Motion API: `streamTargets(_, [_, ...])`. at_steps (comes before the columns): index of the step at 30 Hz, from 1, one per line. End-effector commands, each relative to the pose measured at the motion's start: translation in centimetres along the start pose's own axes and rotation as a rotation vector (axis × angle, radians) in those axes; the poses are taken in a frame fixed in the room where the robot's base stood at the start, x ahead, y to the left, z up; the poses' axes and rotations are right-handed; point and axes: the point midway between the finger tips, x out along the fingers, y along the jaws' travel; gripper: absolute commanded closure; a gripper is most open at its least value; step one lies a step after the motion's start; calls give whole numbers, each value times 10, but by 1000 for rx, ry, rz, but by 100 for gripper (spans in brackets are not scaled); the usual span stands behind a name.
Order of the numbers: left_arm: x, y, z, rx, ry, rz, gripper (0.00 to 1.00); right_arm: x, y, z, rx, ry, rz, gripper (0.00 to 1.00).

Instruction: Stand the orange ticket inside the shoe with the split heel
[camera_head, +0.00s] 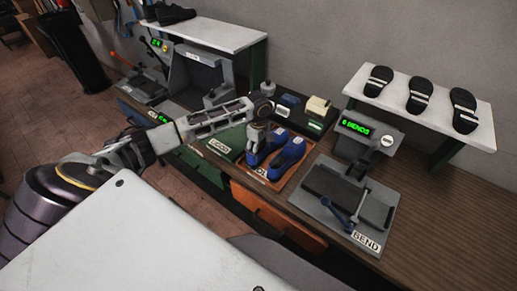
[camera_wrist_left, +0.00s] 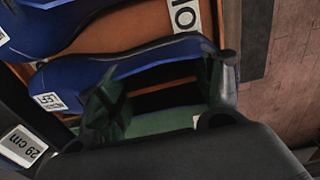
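Two blue shoes stand side by side on an orange tray (camera_head: 268,183): the left one (camera_head: 264,155) and the right one (camera_head: 290,152). My left gripper (camera_head: 256,146) is over the left shoe in the head view. That shoe bears a "LEFT" label (camera_wrist_left: 50,101). I cannot make out the orange ticket or a split heel in either view. My right gripper is not in view.
A green mat labelled "GOOD" (camera_head: 228,144) lies left of the tray. The bend press (camera_head: 346,190) with its blue-handled lever stands to the right, its display reading "0 BENDS". Black sandals (camera_head: 420,95) sit on a white shelf (camera_head: 446,115). A grey machine (camera_head: 195,78) stands behind.

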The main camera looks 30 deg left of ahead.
Motion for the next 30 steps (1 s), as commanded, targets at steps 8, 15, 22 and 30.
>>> streamTargets(8, [-3, 0, 0, 0, 0, 1, 29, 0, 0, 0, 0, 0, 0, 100])
streamTargets(15, [-21, 1, 0, 1, -1, 2, 29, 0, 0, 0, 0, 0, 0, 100])
streamTargets(22, [-52, 1, 0, 1, 0, 3, 29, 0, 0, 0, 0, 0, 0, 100])
streamTargets(30, [-92, 1, 0, 0, 0, 2, 29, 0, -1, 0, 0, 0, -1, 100])
